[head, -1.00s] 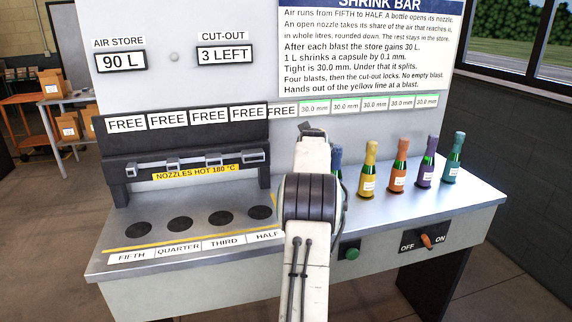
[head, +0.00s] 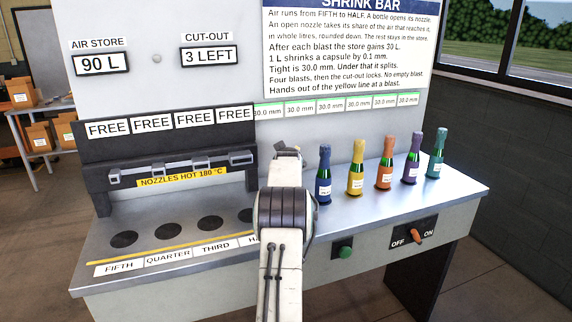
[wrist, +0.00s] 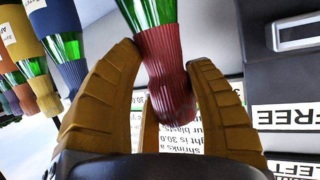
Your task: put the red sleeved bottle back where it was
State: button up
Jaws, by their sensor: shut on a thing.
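The red sleeved bottle (wrist: 168,85) fills the middle of the wrist view, its ribbed red sleeve nearest the camera and its green glass at the top edge. My gripper (wrist: 164,68) has its yellow fingers on both sides of the red sleeve, shut on it. In the head view my arm hides the bottle and the fingers, at the left end of the bottle row. I cannot see there whether the bottle's base touches the bench.
Blue (head: 323,178), yellow (head: 355,168), orange (head: 385,164), purple (head: 411,158) and teal (head: 436,155) bottles stand upright to the right of my arm. The nozzle bar (head: 183,168) is at left, over empty dark spots. A green button (head: 345,252) is on the bench front.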

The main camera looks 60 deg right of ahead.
dwell(0.4)
jog(key=o, duration=1.2)
jog(key=shift+f, duration=0.1)
